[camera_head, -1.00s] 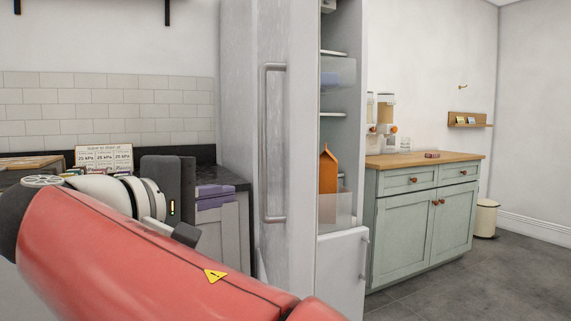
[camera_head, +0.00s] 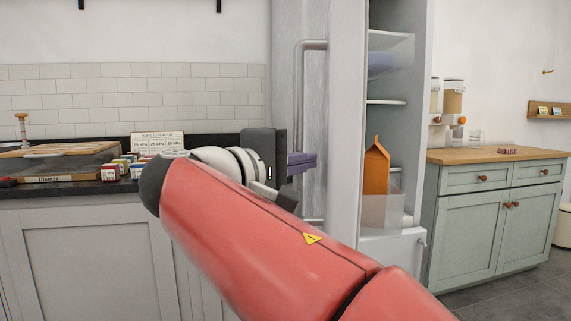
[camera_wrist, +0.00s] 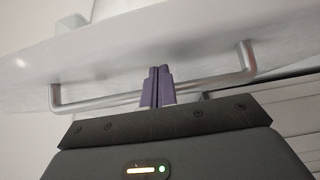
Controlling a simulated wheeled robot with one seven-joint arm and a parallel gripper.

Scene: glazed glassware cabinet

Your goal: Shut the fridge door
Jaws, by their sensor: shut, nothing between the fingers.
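The pale grey fridge door (camera_head: 345,110) stands open, with its long vertical metal handle (camera_head: 300,90) facing my arm. Behind it the fridge inside shows, with shelves (camera_head: 387,102) and an orange carton (camera_head: 376,172). My gripper (camera_head: 314,159) has purple fingers and is shut and empty. In the head view it overlaps the door near the lower part of the handle. In the wrist view the fingertips (camera_wrist: 157,70) point at the door face (camera_wrist: 120,50) and overlap the handle bar (camera_wrist: 205,83). I cannot tell whether they touch it.
A counter with a dark top (camera_head: 95,188) stands on the left, with a board, small boxes and a sign (camera_head: 157,141). A green cabinet (camera_head: 465,235) with a wooden top is on the right. Grey floor (camera_head: 500,295) is clear in front of it.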

